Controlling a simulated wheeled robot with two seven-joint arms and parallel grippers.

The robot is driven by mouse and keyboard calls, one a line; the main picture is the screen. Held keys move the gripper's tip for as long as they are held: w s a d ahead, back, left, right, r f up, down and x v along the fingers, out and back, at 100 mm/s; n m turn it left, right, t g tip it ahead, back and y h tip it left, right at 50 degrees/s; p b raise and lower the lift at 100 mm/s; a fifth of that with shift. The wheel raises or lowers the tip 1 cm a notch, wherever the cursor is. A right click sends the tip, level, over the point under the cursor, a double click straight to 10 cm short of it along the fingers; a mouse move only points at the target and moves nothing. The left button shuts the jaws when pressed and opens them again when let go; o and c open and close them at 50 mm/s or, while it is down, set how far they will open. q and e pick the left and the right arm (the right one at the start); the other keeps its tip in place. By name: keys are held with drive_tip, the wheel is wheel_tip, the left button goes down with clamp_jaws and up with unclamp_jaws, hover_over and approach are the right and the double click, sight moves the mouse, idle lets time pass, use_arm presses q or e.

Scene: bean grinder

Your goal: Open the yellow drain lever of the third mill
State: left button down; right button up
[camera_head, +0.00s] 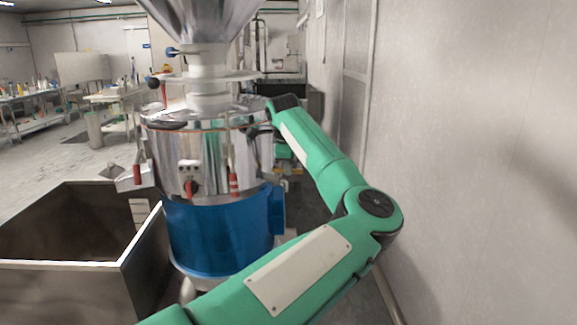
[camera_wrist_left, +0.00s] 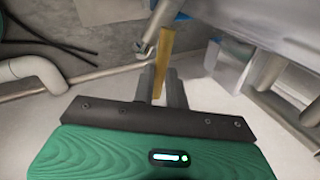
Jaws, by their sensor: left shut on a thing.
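The mill (camera_head: 215,235) stands left of centre in the head view, with a blue base, a shiny metal drum and a metal hopper on top. My left arm reaches past its right side, and its gripper is hidden there. In the left wrist view, the yellow drain lever (camera_wrist_left: 164,50) is a narrow upright bar beside a metal rod. My left gripper (camera_wrist_left: 161,78) is shut on the lower part of the lever, with a finger on each side. The lever's far end and joint are not clear. My right gripper is in neither view.
An open metal bin (camera_head: 75,265) stands left of the mill. A pale wall (camera_head: 470,130) closes off the right side. The left wrist view shows a pipe (camera_wrist_left: 35,75) at left and metal frame parts (camera_wrist_left: 285,95) at right, close to the gripper.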

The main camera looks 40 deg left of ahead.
use_arm(q)
drive_tip(key=c, duration=1.4)
unclamp_jaws()
drive_tip(key=shift+r, duration=0.1)
